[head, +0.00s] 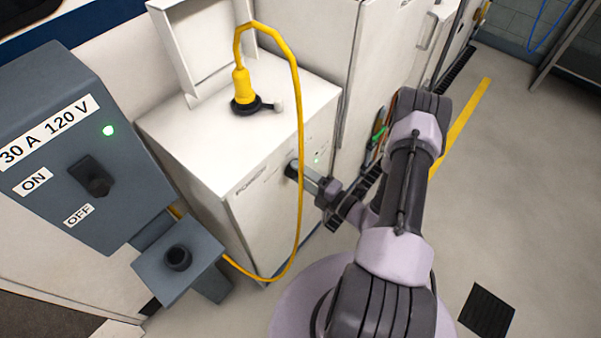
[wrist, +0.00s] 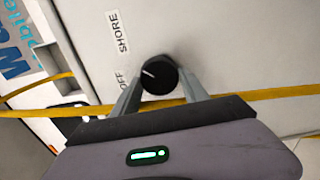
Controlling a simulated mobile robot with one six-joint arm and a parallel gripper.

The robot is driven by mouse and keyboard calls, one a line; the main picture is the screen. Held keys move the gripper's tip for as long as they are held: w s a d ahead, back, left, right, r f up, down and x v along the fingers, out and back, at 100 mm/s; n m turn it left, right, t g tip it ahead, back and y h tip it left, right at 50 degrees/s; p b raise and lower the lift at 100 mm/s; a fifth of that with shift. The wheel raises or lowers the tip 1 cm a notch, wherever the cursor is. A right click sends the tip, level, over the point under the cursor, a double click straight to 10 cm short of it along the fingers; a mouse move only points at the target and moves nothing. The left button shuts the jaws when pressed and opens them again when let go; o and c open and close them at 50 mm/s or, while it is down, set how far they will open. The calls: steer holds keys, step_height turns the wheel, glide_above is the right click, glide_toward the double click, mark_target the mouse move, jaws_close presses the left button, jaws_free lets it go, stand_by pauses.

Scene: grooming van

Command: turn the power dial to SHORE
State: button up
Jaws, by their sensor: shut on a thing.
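The power dial (wrist: 159,76) is a round black knob on the pale cabinet face. It sits between the two fingers of my gripper (wrist: 160,92), which is shut on it. The dial's white pointer line aims left and slightly up in the wrist view, towards the space between the SHORE label (wrist: 118,32) and the OFF label (wrist: 122,80). In the head view, my gripper (head: 299,171) reaches the front of the white cabinet (head: 255,205), and its fingers partly hide the dial (head: 290,170).
A yellow cable (head: 300,120) runs from a plug (head: 241,84) on the cabinet top and hangs down its front, close to my gripper. A grey power box (head: 60,190) with an ON/OFF switch (head: 95,181) and lit green lamp stands left. Floor at right is mostly clear.

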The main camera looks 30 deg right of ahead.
steer(key=shift+m, duration=0.3)
stand_by(0.4)
steer(key=o, duration=1.4)
steer(key=shift+c, duration=0.2)
steer(key=p+v, duration=0.2)
steer(key=v, duration=1.5)
steer(key=shift+s+p, duration=0.25)
steer(key=shift+p, duration=0.05)
